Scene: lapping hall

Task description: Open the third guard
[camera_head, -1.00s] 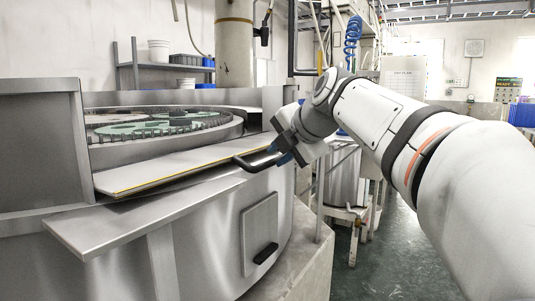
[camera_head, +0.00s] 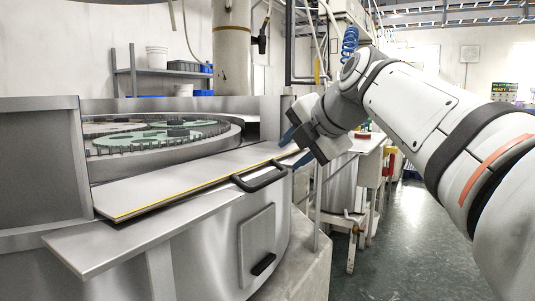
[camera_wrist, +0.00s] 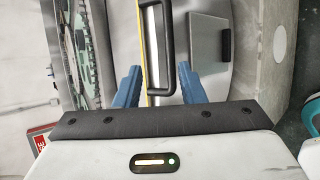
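A guard panel (camera_head: 180,182) with a yellow edge is folded down and lies nearly flat, sloping outward, at the front of the round steel machine. Its black loop handle (camera_head: 262,181) is on the outer edge; in the wrist view the handle (camera_wrist: 172,45) lies ahead of my fingers. My gripper (camera_head: 296,148) is open and empty, just right of the handle and apart from it. The frames do not show which number this guard has.
Behind the open guard, the lapping plate with green carriers (camera_head: 160,135) is exposed. A closed steel panel (camera_head: 40,165) stands at left. A flat ledge (camera_head: 120,240) and a small hatch with a black grip (camera_head: 257,240) are below. Floor is clear at right (camera_head: 400,240).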

